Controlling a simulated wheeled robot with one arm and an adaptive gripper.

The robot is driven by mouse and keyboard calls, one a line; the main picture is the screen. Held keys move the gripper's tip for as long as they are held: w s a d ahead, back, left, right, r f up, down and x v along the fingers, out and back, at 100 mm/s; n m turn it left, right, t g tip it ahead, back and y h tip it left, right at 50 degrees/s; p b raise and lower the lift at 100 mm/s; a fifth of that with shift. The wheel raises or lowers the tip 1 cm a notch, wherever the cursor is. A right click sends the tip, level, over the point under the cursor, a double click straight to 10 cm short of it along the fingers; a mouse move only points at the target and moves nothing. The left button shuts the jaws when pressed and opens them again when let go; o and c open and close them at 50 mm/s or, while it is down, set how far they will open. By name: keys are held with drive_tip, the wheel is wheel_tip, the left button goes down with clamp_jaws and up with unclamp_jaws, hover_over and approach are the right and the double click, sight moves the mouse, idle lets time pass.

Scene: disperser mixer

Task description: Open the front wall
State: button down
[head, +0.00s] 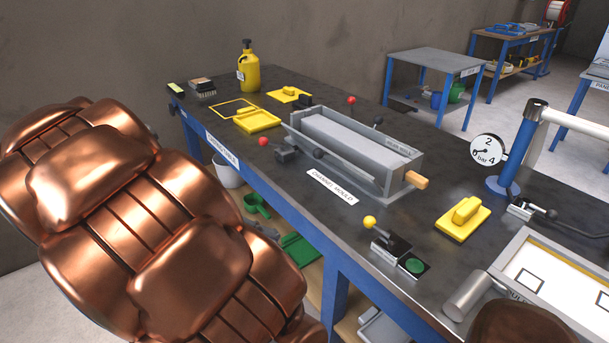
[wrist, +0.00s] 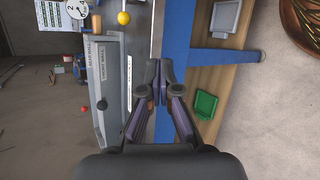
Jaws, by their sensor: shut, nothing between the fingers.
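The grey channel mould (head: 400,165) stands on the dark bench top with a long pale block (head: 345,143) inside. Its front wall (head: 335,165) is a long thin plate on the side toward the bench's front edge. It looks tilted outward, with a gap to the block. A black ball knob (head: 318,153) shows at this wall, and a red-knobbed lever (head: 263,141) at its left end. The mould also shows turned sideways in the wrist view (wrist: 112,75). My gripper (wrist: 159,68) is shut and empty, by the bench's blue front edge, apart from the mould. It is hidden in the head view.
A yellow bottle (head: 248,68) is behind. A lower shelf holds green trays (wrist: 205,104).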

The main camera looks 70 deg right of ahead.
drive_tip(key=w+d+f+m+g+h+b, duration=0.1)
drive_tip(key=w+d+g+h+b, duration=0.15)
drive_tip(key=d, duration=0.35)
drive_tip(key=w+d+f+m+g+h+b, duration=0.1)
drive_tip(key=w+d+g+h+b, duration=0.1)
drive_tip(key=d+b, duration=0.25)
drive_tip(key=g+h+b, duration=0.1)
drive_tip(key=h+b, duration=0.3)
drive_tip(key=h, duration=0.1)
approach(320, 156)
drive_tip(key=shift+m, duration=0.4)
drive_tip(key=d, duration=0.1)
drive_tip(key=s+d+r+b, duration=0.1)
drive_tip(key=d, duration=0.1)
drive_tip(key=s+d+r, duration=0.1)
drive_tip(key=d, duration=0.1)
drive_tip(key=shift+s, duration=0.25)
drive_tip(key=shift+d+r, duration=0.1)
